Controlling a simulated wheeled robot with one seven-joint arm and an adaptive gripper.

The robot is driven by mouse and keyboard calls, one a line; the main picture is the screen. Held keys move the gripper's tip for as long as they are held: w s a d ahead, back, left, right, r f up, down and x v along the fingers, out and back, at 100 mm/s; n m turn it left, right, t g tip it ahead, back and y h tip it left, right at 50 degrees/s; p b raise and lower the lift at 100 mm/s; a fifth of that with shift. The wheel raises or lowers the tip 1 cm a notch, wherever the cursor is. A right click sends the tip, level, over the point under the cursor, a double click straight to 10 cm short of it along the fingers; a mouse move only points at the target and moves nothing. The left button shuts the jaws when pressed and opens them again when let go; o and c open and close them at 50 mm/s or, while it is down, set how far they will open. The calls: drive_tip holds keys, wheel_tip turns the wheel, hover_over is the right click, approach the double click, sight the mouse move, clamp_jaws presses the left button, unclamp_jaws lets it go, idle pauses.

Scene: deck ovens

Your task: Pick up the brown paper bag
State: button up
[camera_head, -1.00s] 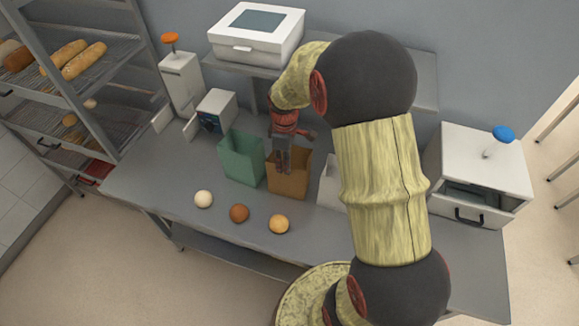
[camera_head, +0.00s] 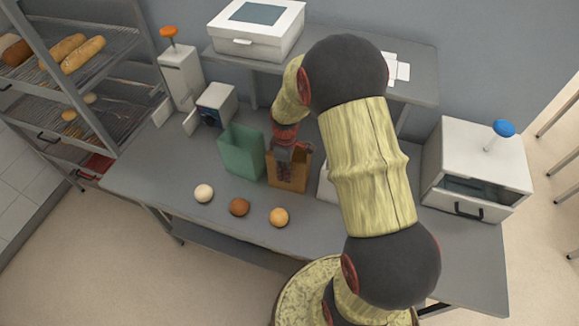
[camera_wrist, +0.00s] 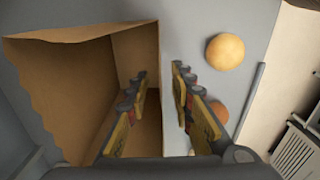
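The brown paper bag (camera_head: 299,181) stands open and upright on the grey table, between the green bag (camera_head: 237,153) and a mostly hidden white bag (camera_head: 326,184). My gripper (camera_head: 284,177) is at the brown bag, pointing down and covering part of it. In the wrist view the brown bag (camera_wrist: 60,75) fills the left side, with its mouth toward the camera. My gripper (camera_wrist: 160,82) is open there, one finger over the bag's inside and the other beyond its right wall. The wall shows between the fingers, with gaps; contact is not visible.
Three round buns, pale (camera_head: 203,193), brown (camera_head: 239,206) and tan (camera_head: 279,217), lie along the table's front. A white box with a blue knob (camera_head: 503,128) stands right. A shelf with a white device (camera_head: 256,29) is behind. A bread rack (camera_head: 88,80) stands left.

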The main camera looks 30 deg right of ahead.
drive_tip(key=shift+c, duration=1.2)
clamp_jaws()
drive_tip(key=shift+r, duration=0.1)
